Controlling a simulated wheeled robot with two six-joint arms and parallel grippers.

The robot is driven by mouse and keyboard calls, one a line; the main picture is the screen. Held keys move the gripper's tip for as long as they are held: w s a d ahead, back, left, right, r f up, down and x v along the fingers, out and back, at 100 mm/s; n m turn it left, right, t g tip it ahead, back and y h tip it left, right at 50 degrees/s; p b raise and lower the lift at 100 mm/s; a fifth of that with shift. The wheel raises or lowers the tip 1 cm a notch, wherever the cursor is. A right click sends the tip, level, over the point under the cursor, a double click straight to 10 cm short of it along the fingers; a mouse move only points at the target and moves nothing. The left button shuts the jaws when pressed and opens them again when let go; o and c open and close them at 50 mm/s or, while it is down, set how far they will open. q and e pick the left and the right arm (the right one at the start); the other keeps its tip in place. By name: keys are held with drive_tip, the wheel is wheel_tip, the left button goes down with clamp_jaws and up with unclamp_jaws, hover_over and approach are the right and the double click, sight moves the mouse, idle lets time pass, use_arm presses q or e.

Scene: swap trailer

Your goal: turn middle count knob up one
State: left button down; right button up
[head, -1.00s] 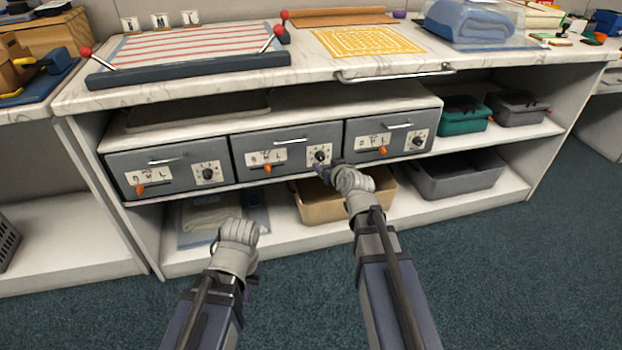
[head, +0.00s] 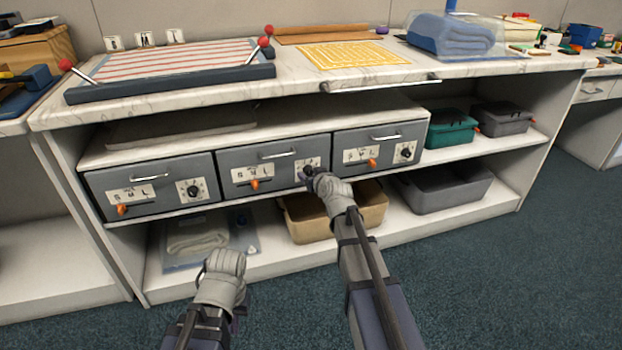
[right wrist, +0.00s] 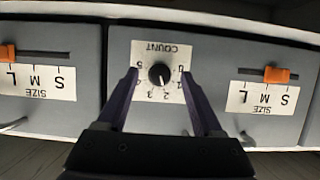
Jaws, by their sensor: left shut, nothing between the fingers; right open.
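The middle drawer (head: 275,162) is grey, with a handle, a size slider with an orange tab (head: 255,184), and a black count knob on a white dial plate. In the head view my right gripper (head: 307,174) is at this dial and largely hides the knob. In the upside-down right wrist view the round black count knob (right wrist: 158,74) shows on its numbered plate (right wrist: 160,52). My right gripper (right wrist: 159,80) is open, one finger on each side of the knob, with gaps to it. The knob's exact setting is hard to read. My left gripper (head: 226,265) is shut and empty, low before the shelf.
Similar drawers with knobs stand left (head: 150,188) and right (head: 380,153). Below are a tan bin (head: 333,222) and a grey bin (head: 450,195). The countertop edge (head: 200,110) overhangs the drawers. Open floor lies at the lower right.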

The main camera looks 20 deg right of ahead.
drive_tip(key=shift+w+f, duration=0.15)
drive_tip(key=shift+w, duration=0.25)
clamp_jaws()
